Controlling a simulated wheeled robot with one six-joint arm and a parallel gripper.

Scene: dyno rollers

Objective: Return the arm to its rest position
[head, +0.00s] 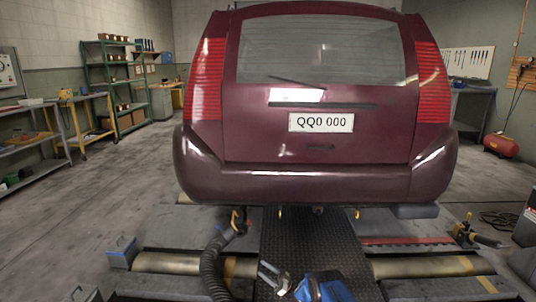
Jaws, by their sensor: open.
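My gripper (264,272) shows at the bottom middle of the head view, with grey jaws and a blue wrist (325,287) behind them. The jaws are apart and I see nothing between them. They are over the dark tread plate (310,248) behind the car, to the right of a black corrugated hose (211,265) and apart from it. The hose rises to the left underside of the maroon car's (315,180) bumper, where an orange-yellow clamp or handle (237,219) shows. I cannot tell how the hose end sits there.
Metal rollers (180,263) lie left and right of the tread plate, with yellow bands. A tool or fitting (467,232) stands at the right. Shelves (108,75) and benches (75,110) line the left wall. A red tank (502,145) stands far right. The left floor is clear.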

